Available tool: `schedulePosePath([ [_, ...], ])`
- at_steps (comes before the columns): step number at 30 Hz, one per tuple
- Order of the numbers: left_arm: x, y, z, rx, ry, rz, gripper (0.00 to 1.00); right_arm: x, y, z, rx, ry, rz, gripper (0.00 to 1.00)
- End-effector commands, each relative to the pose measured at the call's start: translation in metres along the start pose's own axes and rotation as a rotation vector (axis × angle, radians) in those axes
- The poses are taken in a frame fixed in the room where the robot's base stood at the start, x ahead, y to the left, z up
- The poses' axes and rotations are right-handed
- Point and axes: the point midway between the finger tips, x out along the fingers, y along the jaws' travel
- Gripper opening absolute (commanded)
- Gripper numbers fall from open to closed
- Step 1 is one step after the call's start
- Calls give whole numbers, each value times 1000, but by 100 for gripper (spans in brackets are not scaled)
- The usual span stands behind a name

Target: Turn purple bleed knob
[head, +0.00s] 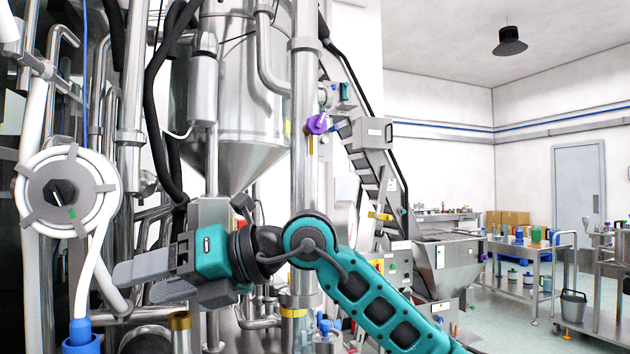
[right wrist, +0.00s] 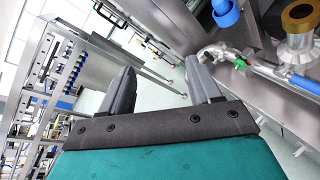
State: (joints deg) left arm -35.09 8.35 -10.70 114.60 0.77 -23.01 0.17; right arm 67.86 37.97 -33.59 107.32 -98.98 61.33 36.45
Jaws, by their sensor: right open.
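The purple bleed knob (head: 317,123) is a small purple piece on the vertical steel pipe, right of the conical tank in the head view. I cannot make it out in the right wrist view. My right gripper (head: 133,284) is open and empty, at the lower left of the head view, well below and left of the knob, pointing left. In the right wrist view my right gripper (right wrist: 163,76) shows two spread grey fingers with nothing between them. My left gripper is not in view.
A white round handwheel-like part (head: 68,191) stands at the left among pipes. The steel tank (head: 245,90) and pipe (head: 304,200) stand near my right arm. A conveyor hopper (head: 445,262) stands right. Steel piping with a blue handle (right wrist: 304,84) shows in the wrist view.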

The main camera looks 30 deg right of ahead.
Motion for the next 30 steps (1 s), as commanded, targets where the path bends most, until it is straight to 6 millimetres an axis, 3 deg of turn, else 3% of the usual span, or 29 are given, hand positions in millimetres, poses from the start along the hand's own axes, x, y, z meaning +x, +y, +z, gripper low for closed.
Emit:
schedulePosePath([
  [1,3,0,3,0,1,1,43,-18,-4,22,-74,-42,-111,63],
  [5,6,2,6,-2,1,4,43,-75,-11,76,-188,-176,-405,63],
  [9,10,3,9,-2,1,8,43,-156,-6,127,-231,-377,-685,63],
  [12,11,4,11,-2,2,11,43,-210,4,149,-223,-516,-831,63],
  [16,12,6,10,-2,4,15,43,-261,16,163,-195,-649,-948,63],
  [21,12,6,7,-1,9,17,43,-286,20,170,-173,-717,-1002,63],
  [30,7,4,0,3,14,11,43,-270,-14,201,-170,-715,-1005,63],
])
